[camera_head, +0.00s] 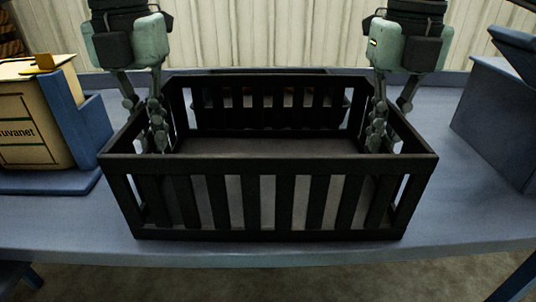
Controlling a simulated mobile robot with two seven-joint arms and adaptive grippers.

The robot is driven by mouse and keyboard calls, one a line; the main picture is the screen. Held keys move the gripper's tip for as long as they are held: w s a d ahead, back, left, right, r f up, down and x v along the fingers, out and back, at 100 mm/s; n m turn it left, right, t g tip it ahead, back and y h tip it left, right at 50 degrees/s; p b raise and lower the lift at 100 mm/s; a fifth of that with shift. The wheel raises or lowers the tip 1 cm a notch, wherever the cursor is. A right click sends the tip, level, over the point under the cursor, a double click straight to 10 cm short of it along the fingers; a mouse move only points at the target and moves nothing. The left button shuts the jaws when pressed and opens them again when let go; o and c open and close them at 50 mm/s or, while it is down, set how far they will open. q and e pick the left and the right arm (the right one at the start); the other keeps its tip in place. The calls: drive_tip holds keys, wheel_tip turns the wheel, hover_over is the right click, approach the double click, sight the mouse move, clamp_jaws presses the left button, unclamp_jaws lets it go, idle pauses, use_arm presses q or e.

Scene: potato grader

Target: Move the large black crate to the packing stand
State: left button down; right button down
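The large black crate (268,166) is a slatted open-topped box. It appears empty and looks level on a blue-grey surface in the middle of the head view. My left gripper (146,112) reaches down at the crate's left end wall, with one finger inside the rim and the other outside. My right gripper (391,112) does the same at the right end wall. The fingers straddle the walls; I cannot tell whether they press on them. The outer fingertips are partly hidden by the walls. I cannot make out which surface is the packing stand.
A cardboard box (32,125) stands in a blue holder (85,120) on the left. A blue-grey box-like structure (497,122) stands on the right. The blue-grey surface (455,205) is clear beside the crate. A pale slatted wall (270,35) is behind.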

sight(145, 104)
drive_tip(key=shift+r, duration=0.1)
idle(0.5)
